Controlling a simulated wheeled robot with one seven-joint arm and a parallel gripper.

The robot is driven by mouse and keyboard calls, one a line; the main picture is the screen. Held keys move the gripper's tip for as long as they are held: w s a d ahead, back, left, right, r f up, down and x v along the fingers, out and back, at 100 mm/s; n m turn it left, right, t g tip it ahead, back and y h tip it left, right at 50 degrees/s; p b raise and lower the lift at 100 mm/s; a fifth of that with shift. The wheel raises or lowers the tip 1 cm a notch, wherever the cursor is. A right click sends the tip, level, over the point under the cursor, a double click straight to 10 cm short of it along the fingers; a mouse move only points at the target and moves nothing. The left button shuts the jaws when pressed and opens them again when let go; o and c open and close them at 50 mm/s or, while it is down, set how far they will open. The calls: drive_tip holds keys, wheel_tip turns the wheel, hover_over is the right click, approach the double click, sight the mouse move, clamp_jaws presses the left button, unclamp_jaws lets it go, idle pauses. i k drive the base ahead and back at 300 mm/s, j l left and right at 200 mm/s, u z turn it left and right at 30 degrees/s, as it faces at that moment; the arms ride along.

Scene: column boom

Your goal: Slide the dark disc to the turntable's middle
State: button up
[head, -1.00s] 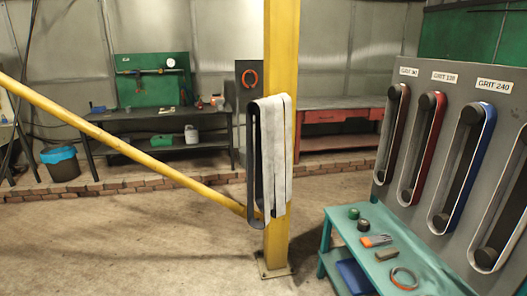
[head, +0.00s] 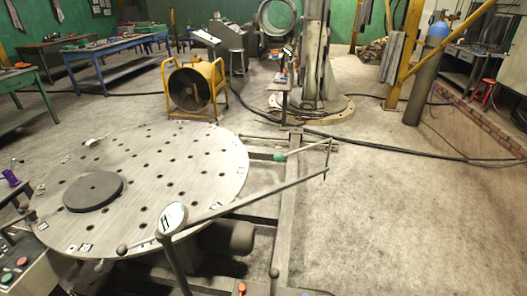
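The dark disc (head: 94,191) lies flat on the turntable (head: 205,160) in the head view. The turntable is a large round grey metal plate with several holes. The disc sits left of the plate's middle, towards its left rim, apart from the edge. My gripper does not show in the head view.
A yellow-framed fan (head: 193,88) stands just behind the turntable. A metal rail (head: 288,215) and a thin bar run along the turntable's right side. A control box (head: 22,272) with buttons is at bottom left. The concrete floor at right is mostly clear, with black cables across it.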

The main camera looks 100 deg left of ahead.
sight(93, 192)
drive_tip(key=j+u, duration=0.15)
drive_tip(key=u, duration=0.35)
drive_tip(key=j+u, duration=0.2)
drive_tip(key=u, duration=0.3)
drive_tip(key=j+u, duration=0.15)
drive_tip(key=u, duration=0.35)
drive_tip(key=j+u, duration=0.15)
drive_tip(key=u, duration=0.3)
drive_tip(key=j+u, duration=0.15)
drive_tip(key=u, duration=0.35)
drive_tip(key=i+u, duration=0.15)
drive_tip(key=u, duration=0.35)
drive_tip(key=i+j+u, duration=0.1)
drive_tip(key=u, duration=0.4)
drive_tip(key=i+u, duration=0.15)
drive_tip(key=u, duration=0.35)
drive_tip(key=k+j+u, duration=0.15)
